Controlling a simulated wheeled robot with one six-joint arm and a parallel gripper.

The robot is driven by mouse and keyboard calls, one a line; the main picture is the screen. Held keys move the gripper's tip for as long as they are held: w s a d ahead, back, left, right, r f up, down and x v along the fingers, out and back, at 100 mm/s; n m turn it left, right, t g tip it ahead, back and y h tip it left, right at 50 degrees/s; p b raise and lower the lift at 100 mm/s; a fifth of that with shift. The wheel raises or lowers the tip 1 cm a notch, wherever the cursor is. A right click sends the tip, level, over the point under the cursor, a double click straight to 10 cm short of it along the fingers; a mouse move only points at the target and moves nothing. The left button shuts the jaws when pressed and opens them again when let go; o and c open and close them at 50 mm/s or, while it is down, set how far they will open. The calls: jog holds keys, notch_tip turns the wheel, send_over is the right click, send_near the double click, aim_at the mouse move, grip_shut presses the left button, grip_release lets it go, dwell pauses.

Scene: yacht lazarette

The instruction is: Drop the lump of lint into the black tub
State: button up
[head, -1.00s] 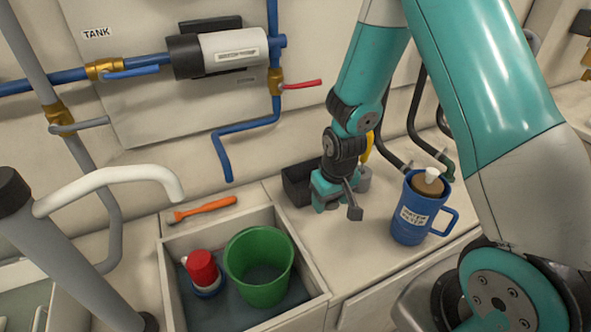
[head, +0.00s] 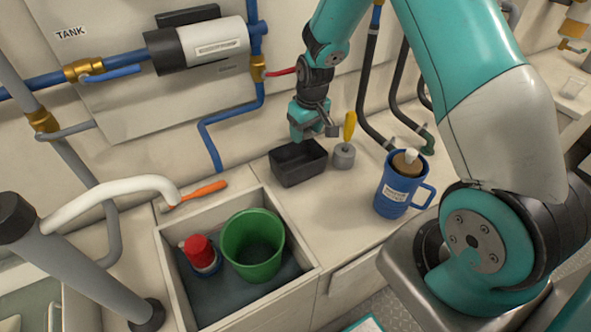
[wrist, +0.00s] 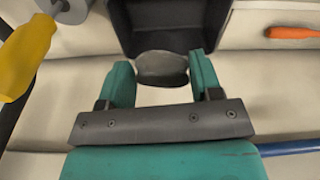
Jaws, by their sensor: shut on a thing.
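My gripper (head: 312,132) is raised just above and behind the right end of the black tub (head: 286,172). In the wrist view my gripper (wrist: 162,75) is shut on a dark grey-brown, rounded lump of lint (wrist: 162,68) between its teal fingers. The black tub (wrist: 170,25) shows just beyond the lump there, its near wall partly hidden by it. In the head view the lump cannot be made out. The tub stands upright on the pale counter (head: 330,210), its inside dark.
A grey holder (head: 344,157) with a yellow-handled tool (head: 350,126) stands right of the tub. A blue mug (head: 397,187) is further right. A sunken bin (head: 211,313) holds a green bucket (head: 252,246) and a red-capped bottle (head: 200,252). An orange tool (head: 205,193) lies behind it.

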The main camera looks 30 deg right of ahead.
jog(key=shift+f+b, duration=0.35)
jog(key=shift+f, duration=0.55)
jog(key=o, duration=1)
jog(key=r, duration=0.5)
jog(key=s+r+b, duration=0.1)
jog(key=r, duration=0.1)
jog(key=shift+d+r, duration=0.1)
jog(key=shift+r, duration=0.2)
